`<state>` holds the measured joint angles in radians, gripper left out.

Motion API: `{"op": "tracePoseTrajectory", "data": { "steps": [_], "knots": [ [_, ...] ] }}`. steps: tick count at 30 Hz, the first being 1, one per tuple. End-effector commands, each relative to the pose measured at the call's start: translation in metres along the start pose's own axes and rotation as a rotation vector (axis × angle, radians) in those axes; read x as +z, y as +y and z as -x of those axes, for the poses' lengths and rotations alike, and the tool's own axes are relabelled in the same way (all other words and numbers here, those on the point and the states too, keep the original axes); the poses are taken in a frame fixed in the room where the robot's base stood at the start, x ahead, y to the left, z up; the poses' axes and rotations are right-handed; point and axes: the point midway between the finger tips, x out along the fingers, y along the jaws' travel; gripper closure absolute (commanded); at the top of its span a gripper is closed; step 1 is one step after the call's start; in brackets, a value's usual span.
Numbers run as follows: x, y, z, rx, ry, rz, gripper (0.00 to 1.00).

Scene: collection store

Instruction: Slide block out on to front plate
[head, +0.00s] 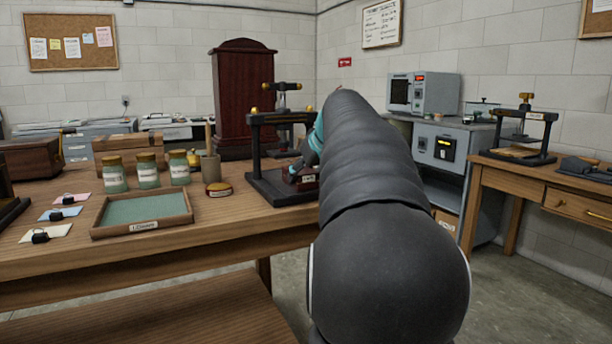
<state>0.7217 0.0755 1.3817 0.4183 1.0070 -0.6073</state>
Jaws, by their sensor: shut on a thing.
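A small black press (252,150) with brass knobs stands on the wooden bench, left of my arm. Its dark base plate (268,188) reaches out toward the front. A small dark reddish block (304,183) with a pale label sits low at the press, at the right part of the base. My gripper (297,168) is at the block, small and partly hidden behind my thick dark arm. It looks shut on the block; the fingertips are hard to make out. The right side of the press and of the block is covered by my arm.
A tall dark red cabinet (240,95) stands behind. Another press (522,125) is on the right table.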

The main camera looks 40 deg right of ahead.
Motion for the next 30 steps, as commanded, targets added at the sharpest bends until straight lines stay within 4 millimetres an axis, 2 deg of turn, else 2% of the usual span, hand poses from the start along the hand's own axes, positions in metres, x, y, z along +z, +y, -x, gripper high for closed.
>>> {"op": "tracePoseTrajectory", "data": {
  "steps": [8, 9, 12, 23, 26, 30],
  "knots": [
    [0.002, 0.003, 0.000, 0.003, -0.003, -0.004, 0.78],
    [0.002, 0.003, 0.000, 0.003, -0.003, -0.004, 0.33],
    [0.001, 0.002, 0.000, 0.002, -0.002, -0.003, 0.09],
    [0.000, 0.000, 0.002, 0.000, 0.000, 0.000, 0.09],
    [0.000, 0.000, 0.009, 0.001, 0.000, -0.001, 0.09],
    [0.000, 0.000, 0.030, 0.002, 0.002, 0.000, 0.09]
  ]
}}
